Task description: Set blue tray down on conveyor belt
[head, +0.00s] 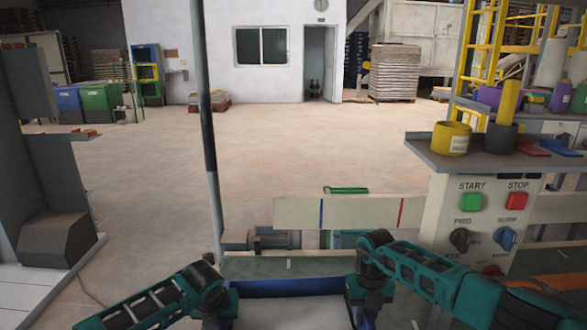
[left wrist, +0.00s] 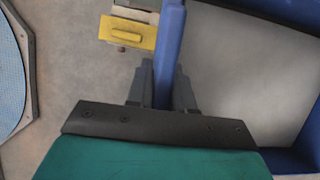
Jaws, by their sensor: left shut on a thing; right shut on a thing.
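The blue tray (head: 288,285) is at the bottom middle of the head view, with its far rim and pale inside showing and its near part cut off. My left gripper (head: 226,302) is at its left side and my right gripper (head: 372,300) at its right side. In the left wrist view the left gripper (left wrist: 162,88) is shut on the tray's blue wall (left wrist: 170,45), with the grey tray inside to the right. The right fingertips are mostly hidden by the arm. I cannot clearly make out the belt surface or whether the tray touches anything.
A pale rail panel (head: 350,213) with blue and red marks stands beyond the tray. A control panel (head: 485,225) with START and STOP buttons is at right, under a shelf with a yellow cup (head: 451,139). A thin post (head: 211,140) rises at left. Open floor lies behind.

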